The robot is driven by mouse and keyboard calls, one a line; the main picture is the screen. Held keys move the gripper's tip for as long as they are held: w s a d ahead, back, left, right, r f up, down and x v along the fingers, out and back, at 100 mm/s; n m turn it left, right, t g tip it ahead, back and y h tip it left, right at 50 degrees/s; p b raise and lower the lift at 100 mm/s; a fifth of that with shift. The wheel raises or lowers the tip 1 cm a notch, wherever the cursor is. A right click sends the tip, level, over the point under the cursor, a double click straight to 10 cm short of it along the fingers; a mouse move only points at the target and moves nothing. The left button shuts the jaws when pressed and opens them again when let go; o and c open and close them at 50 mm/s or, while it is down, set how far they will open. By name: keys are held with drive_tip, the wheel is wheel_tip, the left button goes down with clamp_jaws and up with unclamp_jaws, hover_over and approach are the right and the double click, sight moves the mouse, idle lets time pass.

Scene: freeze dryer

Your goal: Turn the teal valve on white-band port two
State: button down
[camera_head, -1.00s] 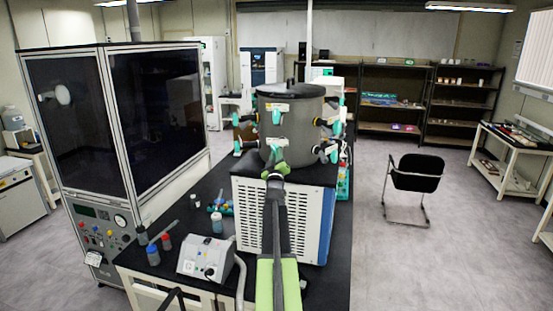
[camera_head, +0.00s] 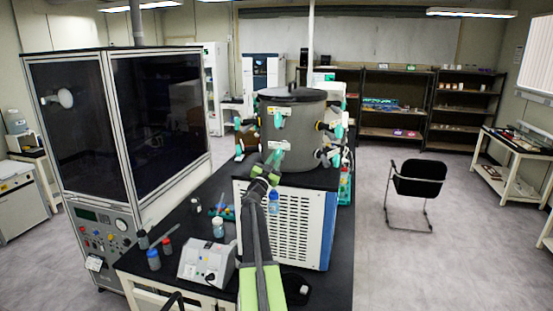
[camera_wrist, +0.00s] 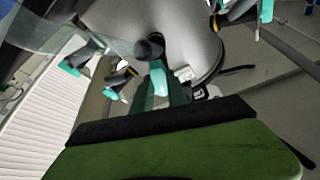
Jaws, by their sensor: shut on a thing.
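The grey drum (camera_head: 300,128) of the freeze dryer stands on a white and blue cabinet (camera_head: 312,215). Ports with teal valves ring its side. A teal valve (camera_head: 278,119) is at the upper front port. Another teal valve (camera_head: 276,157) is at the lower front port, beside my gripper (camera_head: 264,170). My gripper is shut on a teal valve (camera_wrist: 160,80), which shows past its green and black finger in the wrist view. The other finger is not clear there. I cannot read which port is white-band port two.
A blue-capped bottle (camera_head: 273,203) shows just right of my arm. A grey bench device (camera_head: 207,260) and small bottles stand on the black bench left of the cabinet. A tall glass-fronted cabinet (camera_head: 160,110) stands left. A black chair (camera_head: 417,180) stands on open floor at right.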

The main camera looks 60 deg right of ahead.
drive_tip(key=m+g+p, duration=0.1)
drive_tip(key=m, duration=0.1)
drive_tip(key=m+g, duration=0.1)
drive_tip(key=m, duration=0.1)
drive_tip(key=m+g+y+p, duration=0.1)
drive_tip(key=m, duration=0.2)
drive_tip(key=shift+w+a+r+p, duration=0.1)
drive_tip(key=shift+w+r+p, duration=0.2)
drive_tip(key=shift+w+r, duration=0.1)
drive_tip(key=shift+m+g+y+p, duration=0.3)
drive_tip(key=shift+m+g+p, duration=0.4)
drive_tip(key=shift+m, duration=0.8)
drive_tip(key=shift+f+m, duration=0.1)
drive_tip(key=shift+m, duration=0.2)
drive_tip(key=c, duration=1.3)
unclamp_jaws()
drive_tip(key=b+v, duration=0.3)
drive_tip(key=v, duration=1.4)
drive_tip(key=shift+s+a, duration=0.1)
drive_tip(key=shift+a, duration=0.15)
